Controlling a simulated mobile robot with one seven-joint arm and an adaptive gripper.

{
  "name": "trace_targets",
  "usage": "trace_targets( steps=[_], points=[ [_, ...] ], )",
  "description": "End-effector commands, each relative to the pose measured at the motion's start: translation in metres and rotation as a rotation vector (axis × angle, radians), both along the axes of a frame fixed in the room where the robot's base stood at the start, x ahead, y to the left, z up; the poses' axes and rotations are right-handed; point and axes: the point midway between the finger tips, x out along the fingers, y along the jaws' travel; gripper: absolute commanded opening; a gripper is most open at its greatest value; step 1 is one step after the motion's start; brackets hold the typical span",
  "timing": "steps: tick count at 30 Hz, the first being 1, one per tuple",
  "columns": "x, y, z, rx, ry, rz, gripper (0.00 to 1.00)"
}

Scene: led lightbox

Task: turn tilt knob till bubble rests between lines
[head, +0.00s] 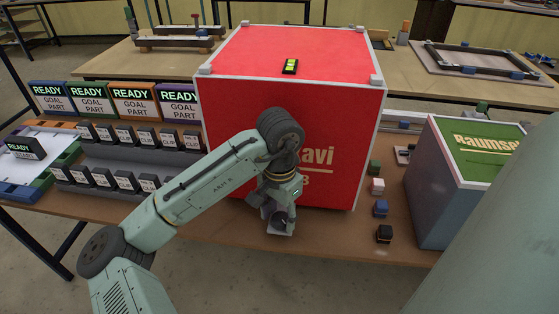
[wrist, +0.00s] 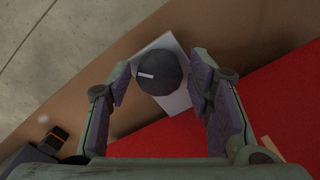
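The tilt knob is a dark round cap (wrist: 163,73) with a white mark, on a pale plate (wrist: 180,102) at the table's front edge. In the head view the plate (head: 280,234) shows at the foot of the red box. My gripper (wrist: 163,84) is open, pointing down, with one finger on each side of the knob; a gap shows at least on the left. My gripper (head: 274,208) partly hides the knob in the head view. A yellow-green level vial (head: 290,66) in a dark frame lies on the box top. Its bubble and lines are too small to read.
The large red box (head: 240,110) stands right behind my gripper. Small coloured blocks (head: 380,208) lie to its right, before a green-topped box (head: 430,190). Racks of dark labelled blocks (head: 120,165) and READY signs (head: 90,98) fill the left side.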

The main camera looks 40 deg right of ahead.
Motion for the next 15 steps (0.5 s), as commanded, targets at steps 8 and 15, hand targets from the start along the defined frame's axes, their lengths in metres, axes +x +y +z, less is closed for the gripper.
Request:
trace_targets(
  steps=[8, 15],
  points=[
    [0.0, 0.0, -0.001, 0.001, 0.001, -0.001, 0.55],
    [0.0, 0.0, 0.01, 0.001, -0.002, -0.001, 0.55]
  ],
)
